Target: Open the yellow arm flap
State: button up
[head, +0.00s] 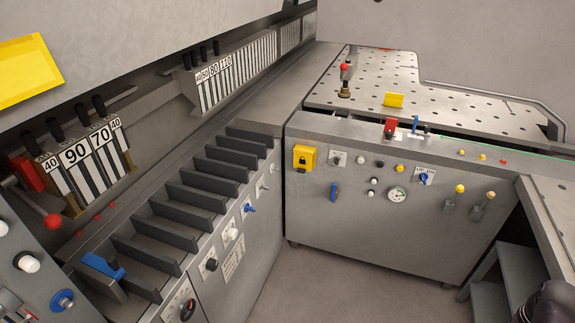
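Several yellow parts show, and I cannot tell for sure which one is the arm flap. A flat yellow panel (27,71) sits on the grey upper body of the machine at the far left, cut off by the picture's edge. A yellow box with a dark keyhole-like mark (304,158) is on the front face of the right cabinet. My gripper is not in view. A dark rounded part at the lower right corner may belong to my arm.
Numbered tool segments (88,160) and a row of dark slots (185,220) run along the left. A red-knobbed lever (52,221) sticks out there. The right cabinet (340,235) carries knobs, a gauge (397,195) and switches. Dark steps (508,285) stand lower right. Floor (340,295) shows clear in front.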

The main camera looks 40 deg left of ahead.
aim_at(301, 162)
jog(key=u, duration=5.25)
jog(key=i, duration=0.1)
jog(key=z, duration=3.6)
jog(key=k, duration=0.55)
jog(key=z, duration=0.2)
jog(key=i, duration=0.6)
jog(key=u, duration=0.1)
